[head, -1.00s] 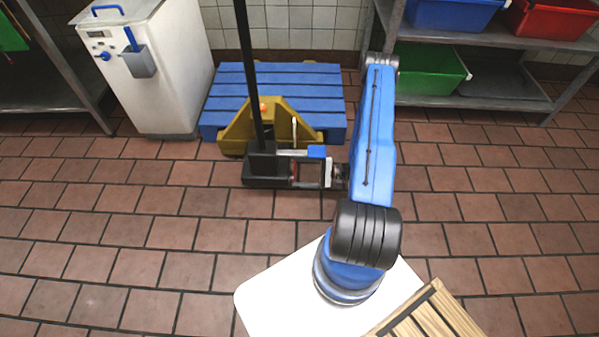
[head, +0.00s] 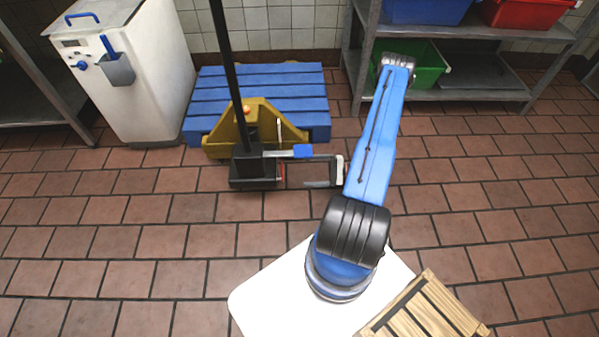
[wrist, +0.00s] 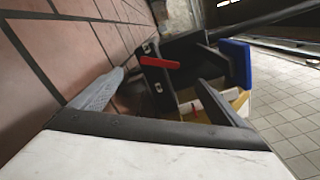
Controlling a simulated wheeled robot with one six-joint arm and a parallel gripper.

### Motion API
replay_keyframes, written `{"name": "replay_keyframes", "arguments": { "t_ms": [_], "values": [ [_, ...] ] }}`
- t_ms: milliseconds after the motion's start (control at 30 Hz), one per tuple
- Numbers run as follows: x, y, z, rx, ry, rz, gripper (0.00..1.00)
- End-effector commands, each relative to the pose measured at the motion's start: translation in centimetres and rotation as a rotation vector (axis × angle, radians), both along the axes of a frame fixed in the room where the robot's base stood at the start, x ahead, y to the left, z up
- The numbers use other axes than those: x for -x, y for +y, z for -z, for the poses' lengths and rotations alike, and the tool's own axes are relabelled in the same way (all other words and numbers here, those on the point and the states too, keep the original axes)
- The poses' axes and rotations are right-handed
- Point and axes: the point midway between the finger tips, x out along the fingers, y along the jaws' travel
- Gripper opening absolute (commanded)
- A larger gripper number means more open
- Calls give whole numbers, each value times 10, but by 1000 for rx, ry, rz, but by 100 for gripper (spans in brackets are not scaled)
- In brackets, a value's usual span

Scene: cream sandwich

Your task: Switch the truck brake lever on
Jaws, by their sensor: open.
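The pallet truck (head: 262,142) is yellow with a black base block and a tall black mast, standing in front of a blue pallet. A red lever (wrist: 160,63) shows on the truck's black block in the wrist view; I take it for the brake lever. In the head view only a small red bit (head: 283,171) shows at the block's right side. My gripper (head: 296,172) is open at that side, reaching in from the right. In the wrist view my gripper (wrist: 160,80) has its fingers spread, with the red lever between and beyond the tips. Contact cannot be told.
A blue pallet (head: 215,93) lies behind the truck. A white bin unit (head: 150,90) stands left of it. A metal shelf (head: 480,88) with coloured crates is at the right. A wooden crate (head: 425,312) is at the lower right. Tiled floor around is free.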

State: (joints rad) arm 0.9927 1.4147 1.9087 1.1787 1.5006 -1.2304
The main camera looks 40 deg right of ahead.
Motion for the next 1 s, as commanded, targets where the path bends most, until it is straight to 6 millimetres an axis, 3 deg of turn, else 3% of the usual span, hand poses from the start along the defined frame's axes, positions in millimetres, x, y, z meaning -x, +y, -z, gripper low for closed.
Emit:
{"name": "replay_keyframes", "arguments": {
  "t_ms": [200, 400, 1000],
  "values": [
    [22, -33, 0, 1, 0, 3, 94],
    [33, -49, 0, 1, -1, 1, 94],
    [36, -53, 0, 0, 0, 0, 94]
  ]
}}
